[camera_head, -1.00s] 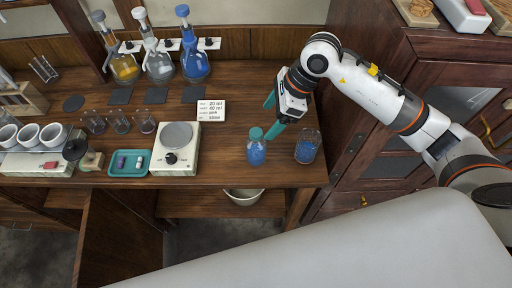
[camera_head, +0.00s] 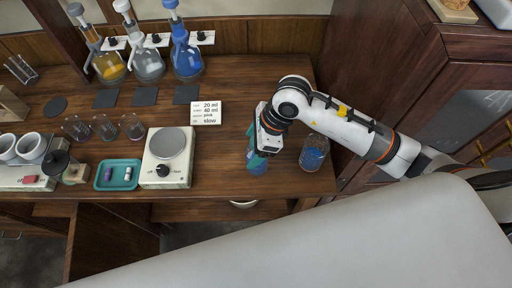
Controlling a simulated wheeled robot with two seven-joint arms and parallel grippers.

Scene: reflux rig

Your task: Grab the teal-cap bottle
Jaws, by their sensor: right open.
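The teal-cap bottle (camera_head: 257,166), with blue contents, stands upright near the front edge of the wooden bench. Its upper part and cap are mostly hidden by my right gripper. My right gripper (camera_head: 257,146), with teal fingers, is open and points down over the top of the bottle. I cannot tell whether the fingers touch it. My left gripper is out of view.
A hotplate stirrer (camera_head: 168,157) and a teal tray (camera_head: 118,174) are to the left. A card (camera_head: 206,112) lies behind. Several flasks stand at the back.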

